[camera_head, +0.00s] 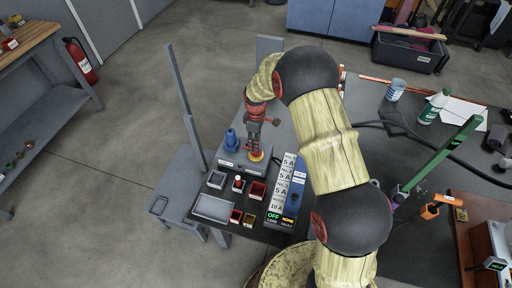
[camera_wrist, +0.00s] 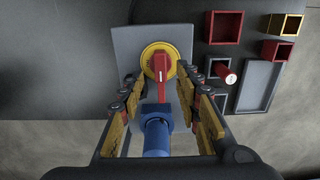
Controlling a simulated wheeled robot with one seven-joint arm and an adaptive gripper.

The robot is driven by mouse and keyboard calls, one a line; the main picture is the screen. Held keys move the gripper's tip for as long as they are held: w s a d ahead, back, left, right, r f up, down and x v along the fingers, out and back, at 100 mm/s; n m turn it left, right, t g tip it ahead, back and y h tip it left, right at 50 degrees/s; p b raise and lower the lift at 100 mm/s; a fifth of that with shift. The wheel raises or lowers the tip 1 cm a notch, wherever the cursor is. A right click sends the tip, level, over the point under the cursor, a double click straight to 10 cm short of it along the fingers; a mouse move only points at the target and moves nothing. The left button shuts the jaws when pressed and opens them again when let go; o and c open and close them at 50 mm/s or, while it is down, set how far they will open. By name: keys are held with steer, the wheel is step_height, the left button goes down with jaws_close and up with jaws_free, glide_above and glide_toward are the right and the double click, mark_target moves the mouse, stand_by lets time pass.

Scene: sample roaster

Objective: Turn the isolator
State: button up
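The isolator (camera_wrist: 161,62) is a red rotary handle on a round yellow plate, fixed to a grey box (camera_wrist: 125,45). In the wrist view the handle points down the picture, toward a blue connector (camera_wrist: 157,137) on the same side. In the head view the isolator's yellow plate (camera_head: 256,156) shows just below my gripper (camera_head: 254,142), which mostly hides the handle. In the wrist view my gripper (camera_wrist: 158,82) is open, with one finger on each side of the handle's lower end. I see no clear contact with the handle.
The blue connector (camera_head: 232,141) stands close to my gripper's left. Small red and yellow bins, a grey tray (camera_head: 213,208) and a labelled panel (camera_head: 286,190) with OFF and NONE displays lie in front. A grey post (camera_head: 184,100) rises at the left.

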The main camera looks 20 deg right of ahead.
step_height(320, 180, up, 8)
steer(key=shift+f, duration=0.2)
stand_by(0.3)
steer(key=s+m+g, duration=0.1)
steer(key=s+m, duration=0.4)
steer(key=s, duration=0.2)
steer(key=s+r+m+t, duration=0.6)
steer(key=s+r, duration=2)
steer(key=r, duration=0.1)
steer(key=shift+a+r+t, duration=0.2)
steer(key=shift+r+t, duration=0.1)
